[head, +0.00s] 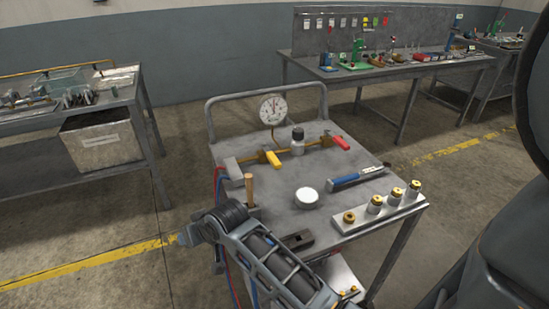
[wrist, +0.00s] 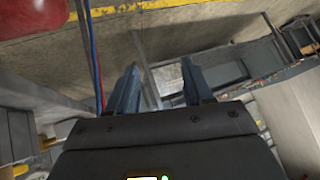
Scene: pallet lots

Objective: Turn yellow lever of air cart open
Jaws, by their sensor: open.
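The air cart (head: 240,140) stands in front of me with a grey top. The yellow lever (head: 273,159) sits on a brass pipe on the cart's left half, angled toward the front right. A red lever (head: 340,142) sits on the same pipe further right. A round pressure gauge (head: 273,109) rises behind them. My gripper (wrist: 160,68) is open and empty in the wrist view, with no lever between its fingers.
A hammer (head: 298,240), a white round puck (head: 307,198), a blue-handled tool (head: 345,181) and a block with brass fittings (head: 374,207) lie on the cart. Red and blue hoses (wrist: 93,50) hang beside my gripper. Workbenches stand left and behind.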

